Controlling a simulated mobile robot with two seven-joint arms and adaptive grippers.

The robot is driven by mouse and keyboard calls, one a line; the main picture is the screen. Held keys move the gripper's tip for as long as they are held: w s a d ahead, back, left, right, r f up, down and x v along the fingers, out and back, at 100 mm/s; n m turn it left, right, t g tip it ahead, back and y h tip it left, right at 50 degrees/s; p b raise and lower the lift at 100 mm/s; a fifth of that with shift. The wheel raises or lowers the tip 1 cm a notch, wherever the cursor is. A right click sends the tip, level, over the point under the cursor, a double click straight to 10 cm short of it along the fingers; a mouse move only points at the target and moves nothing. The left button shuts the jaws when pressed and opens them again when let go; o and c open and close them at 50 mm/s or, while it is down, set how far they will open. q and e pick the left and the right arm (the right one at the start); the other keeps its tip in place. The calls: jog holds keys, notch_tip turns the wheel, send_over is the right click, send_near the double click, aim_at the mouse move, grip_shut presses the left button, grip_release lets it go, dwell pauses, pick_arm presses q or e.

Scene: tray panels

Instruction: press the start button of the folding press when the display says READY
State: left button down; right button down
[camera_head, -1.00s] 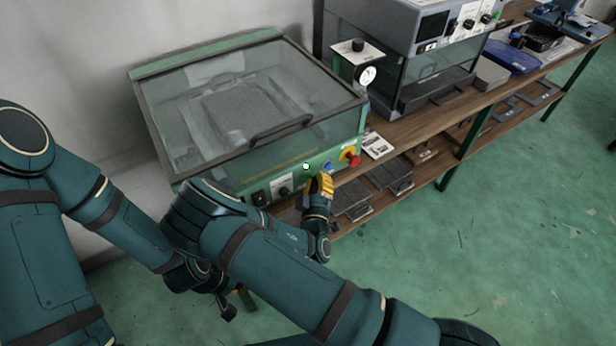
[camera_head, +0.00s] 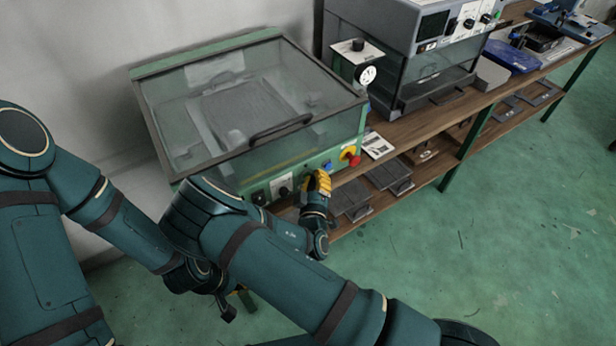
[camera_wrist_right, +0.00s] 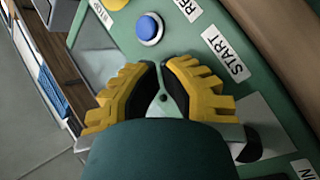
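The folding press, a green machine with a clear lid (camera_head: 240,100), stands at the left end of the bench. Its front panel has a blue button (camera_head: 328,166), also in the wrist view (camera_wrist_right: 149,29), and a START label (camera_wrist_right: 226,52). My right gripper (camera_head: 318,178) is at this panel, its yellow fingertips close together below the blue button in the wrist view (camera_wrist_right: 161,64). I cannot make out the start button; the fingers may cover it. Contact cannot be told. No readable READY display shows. My left gripper (camera_head: 228,313) hangs low, mostly hidden behind my right arm.
A red stop knob (camera_head: 351,157) on yellow is right of the blue button. A white knob plate (camera_head: 281,187) is to the left. A grey machine (camera_head: 400,35) with a dark screen stands further along. Dark trays (camera_head: 388,176) lie on the lower shelf. The floor is clear.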

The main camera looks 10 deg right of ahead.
dwell(0.3)
jog(key=shift+s+d, duration=0.35)
jog(key=shift+s, duration=0.55)
jog(key=shift+s+d, duration=0.3)
jog(key=shift+s, duration=0.5)
jog(key=shift+s+d, duration=0.25)
jog(key=shift+s, duration=0.5)
jog(key=shift+s+d, duration=0.3)
jog(key=shift+s, duration=0.5)
